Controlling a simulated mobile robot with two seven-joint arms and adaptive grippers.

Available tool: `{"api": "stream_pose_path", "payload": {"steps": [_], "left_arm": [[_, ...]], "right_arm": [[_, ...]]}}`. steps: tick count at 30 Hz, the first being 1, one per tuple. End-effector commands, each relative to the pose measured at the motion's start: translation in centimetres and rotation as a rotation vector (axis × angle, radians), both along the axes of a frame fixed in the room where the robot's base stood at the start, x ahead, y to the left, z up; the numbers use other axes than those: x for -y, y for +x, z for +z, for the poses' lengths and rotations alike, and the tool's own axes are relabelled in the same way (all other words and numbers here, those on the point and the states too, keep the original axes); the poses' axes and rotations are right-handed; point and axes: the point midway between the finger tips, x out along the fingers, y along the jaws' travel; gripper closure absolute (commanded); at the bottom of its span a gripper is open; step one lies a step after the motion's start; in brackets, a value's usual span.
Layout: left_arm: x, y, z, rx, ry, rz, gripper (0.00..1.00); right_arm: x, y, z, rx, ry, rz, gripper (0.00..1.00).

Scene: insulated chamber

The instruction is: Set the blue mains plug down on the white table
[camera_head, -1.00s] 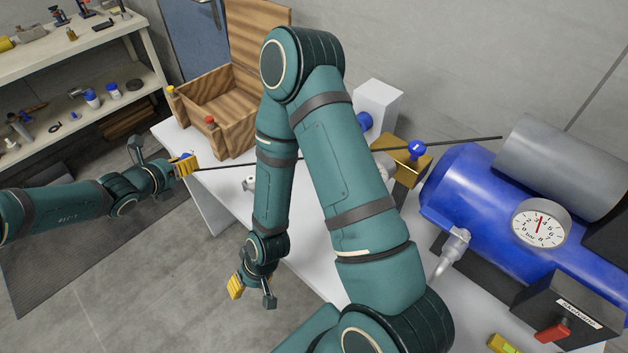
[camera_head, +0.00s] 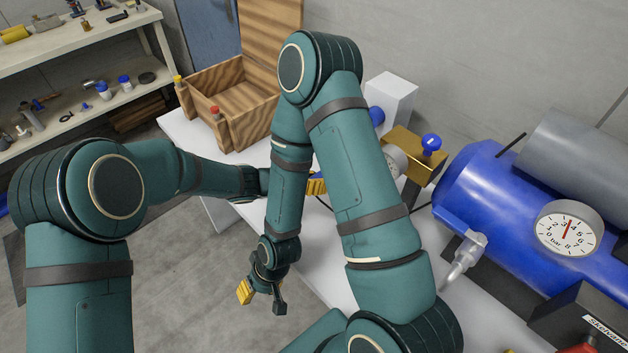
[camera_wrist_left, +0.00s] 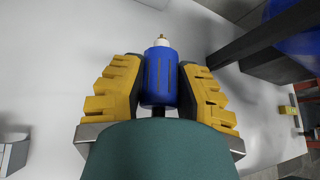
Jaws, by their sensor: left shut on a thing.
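The blue mains plug (camera_wrist_left: 159,78) has a white collar and a brass tip in the left wrist view. My left gripper (camera_wrist_left: 158,88) is shut on it, one yellow finger on each side. In the head view the left gripper (camera_head: 317,185) is over the white table (camera_head: 335,290), partly behind my right arm, and the plug is mostly hidden. The table also fills much of the left wrist view (camera_wrist_left: 50,65). I cannot tell whether the plug touches it. My right gripper (camera_head: 262,296) hangs at the table's front edge, fingers apart and empty.
An open wooden box (camera_head: 232,130) stands on the table's far left. A brass block with a blue knob (camera_head: 431,143) and a blue tank with a gauge (camera_head: 567,234) stand at right. A thin black line (camera_head: 421,207) shows behind my right arm. A shelf (camera_head: 75,110) is at left.

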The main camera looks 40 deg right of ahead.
Motion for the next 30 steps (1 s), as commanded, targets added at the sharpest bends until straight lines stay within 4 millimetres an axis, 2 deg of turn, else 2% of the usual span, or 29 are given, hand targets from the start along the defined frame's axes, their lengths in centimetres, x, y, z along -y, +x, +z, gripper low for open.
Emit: {"api": "stream_pose_path", "payload": {"steps": [18, 30], "left_arm": [[0.0, 0.0, -6.1, 0.000, 0.000, 0.001, 1.00], [0.0, 0.0, -6.4, 0.001, -0.001, 0.001, 1.00]], "right_arm": [[0.1, 0.6, -4.7, 0.016, -0.003, -0.002, 0.53], [0.1, 0.8, -4.9, 0.018, -0.004, -0.003, 0.53]]}}
